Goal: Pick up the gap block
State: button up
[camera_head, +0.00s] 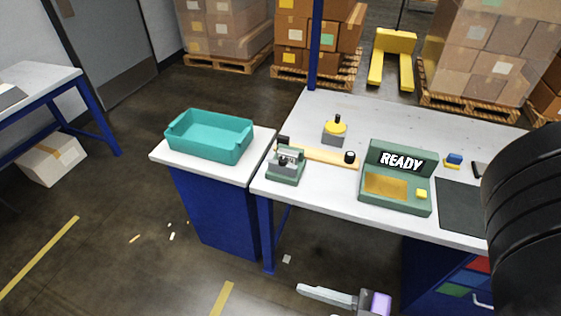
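I cannot tell for sure which thing is the gap block. A small blue and yellow block (454,160) lies on the workbench at the back right, right of the green READY unit (398,178). A grey block with a round yellow top (335,131) stands on the bench further left. A small green and grey device (286,165) sits at the bench's left edge. Part of my gripper (340,298) shows at the bottom edge, in front of and below the bench. A light purple piece shows beside its grey part. Its fingertips and grip are not clear.
A teal bin (210,135) stands on a white-topped blue cabinet (163,157) left of the workbench (400,117). A beige bar (325,156) with a black knob and a dark mat (461,207) lie on the bench. My black arm part covers the right side.

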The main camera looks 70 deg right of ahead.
aim_at(293, 156)
jog(key=z, duration=0.35)
jog(key=l+z, duration=0.15)
jog(key=z, duration=0.55)
jog(key=i+l, duration=0.05)
